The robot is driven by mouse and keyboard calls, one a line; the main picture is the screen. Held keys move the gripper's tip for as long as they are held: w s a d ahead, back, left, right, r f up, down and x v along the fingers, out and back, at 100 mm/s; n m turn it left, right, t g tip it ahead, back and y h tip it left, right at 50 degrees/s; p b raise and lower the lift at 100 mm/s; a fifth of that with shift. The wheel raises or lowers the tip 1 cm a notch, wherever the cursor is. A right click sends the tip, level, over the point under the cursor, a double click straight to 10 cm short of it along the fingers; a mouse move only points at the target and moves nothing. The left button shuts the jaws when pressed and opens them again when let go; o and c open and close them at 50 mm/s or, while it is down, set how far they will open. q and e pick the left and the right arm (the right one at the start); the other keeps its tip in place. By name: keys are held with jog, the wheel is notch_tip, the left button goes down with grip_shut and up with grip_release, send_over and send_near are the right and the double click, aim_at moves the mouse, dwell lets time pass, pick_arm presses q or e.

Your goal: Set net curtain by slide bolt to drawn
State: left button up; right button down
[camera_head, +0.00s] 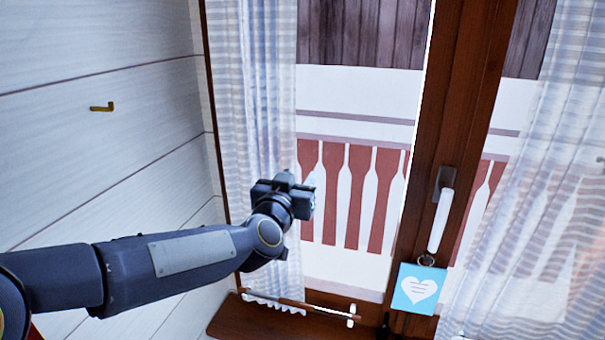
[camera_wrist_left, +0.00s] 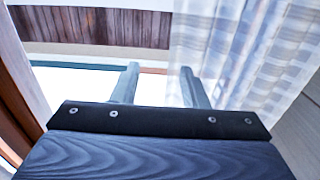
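A sheer checked net curtain (camera_head: 252,100) hangs gathered at the left side of the window; another net curtain (camera_head: 540,180) hangs at the right. My left gripper (camera_head: 308,192) is in front of the left curtain's inner edge. In the left wrist view my left gripper (camera_wrist_left: 160,76) has its two fingers apart with nothing between them. The curtain (camera_wrist_left: 245,45) lies behind and right of the right finger there; I cannot tell whether they touch. I cannot make out a slide bolt for certain. My right gripper is not in view.
A wooden window post (camera_head: 448,120) bears a white handle (camera_head: 441,220) and a blue heart tag (camera_head: 418,289). A thin rod (camera_head: 300,304) lies low by the wooden sill (camera_head: 240,322). A brass hook (camera_head: 102,107) is on the left wall. The glass between curtain and post is uncovered.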

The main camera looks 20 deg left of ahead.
pick_arm(q)
jog(key=shift+w, duration=1.2)
grip_shut()
